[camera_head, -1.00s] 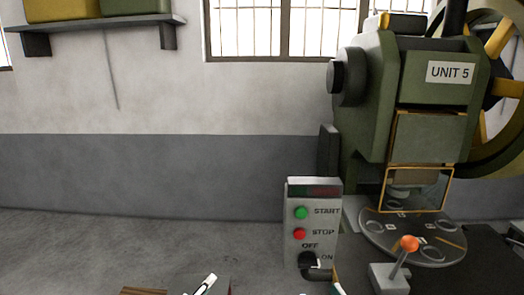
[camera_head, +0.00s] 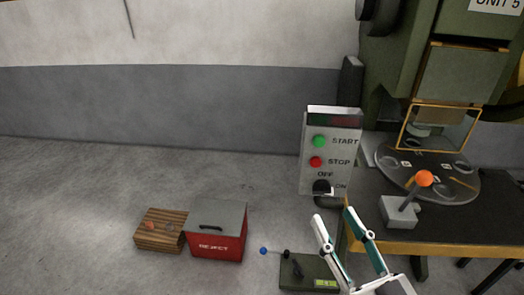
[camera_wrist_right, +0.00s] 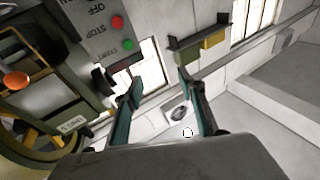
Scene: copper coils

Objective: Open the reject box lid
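The red reject box (camera_head: 216,247) sits at the lower middle of the head view, with "REJECT" on its front. Its grey lid (camera_head: 217,214) lies flat and closed on top, with a dark handle (camera_head: 211,228) near the front edge. My right gripper (camera_head: 333,214) is to the right of the box, apart from it, below the control panel. Its two fingers are spread with nothing between them. The fingers also show spread and empty in the right wrist view (camera_wrist_right: 160,84). My left gripper is not in view.
A wooden crate (camera_head: 157,241) stands against the box's left side. A dark green device (camera_head: 308,273) with a blue-tipped lever is right of the box. The control panel (camera_head: 331,150), a lever with an orange knob (camera_head: 424,179) and the press table (camera_head: 440,247) are at the right.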

